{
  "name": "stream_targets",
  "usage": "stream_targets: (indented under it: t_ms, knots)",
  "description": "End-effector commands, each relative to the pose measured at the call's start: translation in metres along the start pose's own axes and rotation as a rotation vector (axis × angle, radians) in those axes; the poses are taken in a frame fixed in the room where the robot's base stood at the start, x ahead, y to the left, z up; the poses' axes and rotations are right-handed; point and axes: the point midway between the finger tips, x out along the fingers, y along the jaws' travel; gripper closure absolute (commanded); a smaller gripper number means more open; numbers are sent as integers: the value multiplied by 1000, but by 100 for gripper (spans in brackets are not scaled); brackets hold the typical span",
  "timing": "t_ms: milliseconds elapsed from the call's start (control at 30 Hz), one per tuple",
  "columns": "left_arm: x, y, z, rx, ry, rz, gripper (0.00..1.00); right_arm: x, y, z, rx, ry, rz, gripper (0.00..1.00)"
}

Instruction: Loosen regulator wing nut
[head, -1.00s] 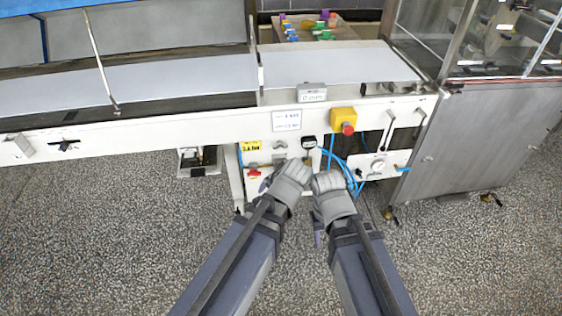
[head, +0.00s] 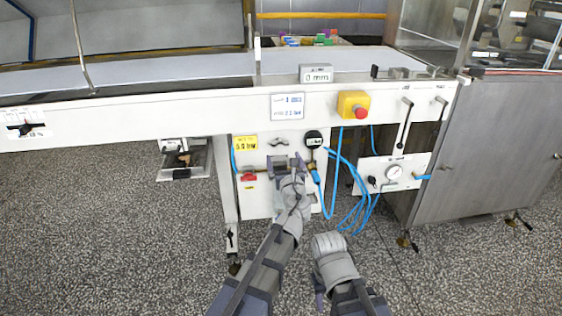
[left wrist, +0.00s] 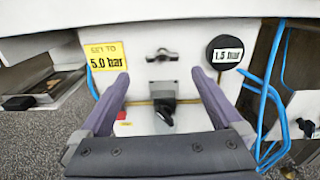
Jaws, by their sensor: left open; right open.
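A grey two-winged piece that looks like a wing nut (head: 277,142) is on the white panel (head: 257,201). In the left wrist view the winged piece (left wrist: 162,55) lies above a grey block (left wrist: 162,86) with a black knob-like part (left wrist: 165,109) beneath it. I cannot tell which is the regulator's nut. My left gripper (head: 287,162) is open in front of the panel. In the left wrist view its fingers (left wrist: 160,76) stand apart on both sides of the block, with no contact visible. My right gripper (head: 328,243) is lower right, away from the panel; its fingertips are mostly hidden.
A yellow label (left wrist: 107,56) reads "SET TO 5.0 bar". A round black gauge (left wrist: 227,54) reads 1.5 bar. Blue hoses (head: 357,210) hang at the right, near an emergency stop button (head: 360,112) and a dial panel (head: 393,173). A red part (head: 249,177) is at lower left.

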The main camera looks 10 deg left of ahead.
Motion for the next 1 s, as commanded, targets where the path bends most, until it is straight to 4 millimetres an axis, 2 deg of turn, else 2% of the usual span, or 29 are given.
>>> stream_targets:
  t_ms: [33,367,567,800,1000]
  knots:
    - [1,-2,-3,20,-6,-8,0,4,0,0,0,0,0,50]
    - [8,-3,-1,38,-10,-12,0,3,0,0,0,0,0,50]
    - [32,-4,-1,37,-10,-11,0,3,0,0,0,0,0,50]
    - [69,-5,-1,36,-10,-11,0,3,0,0,0,0,0,50]
    - [80,-4,-1,35,-10,-12,0,3,0,0,0,0,0,50]
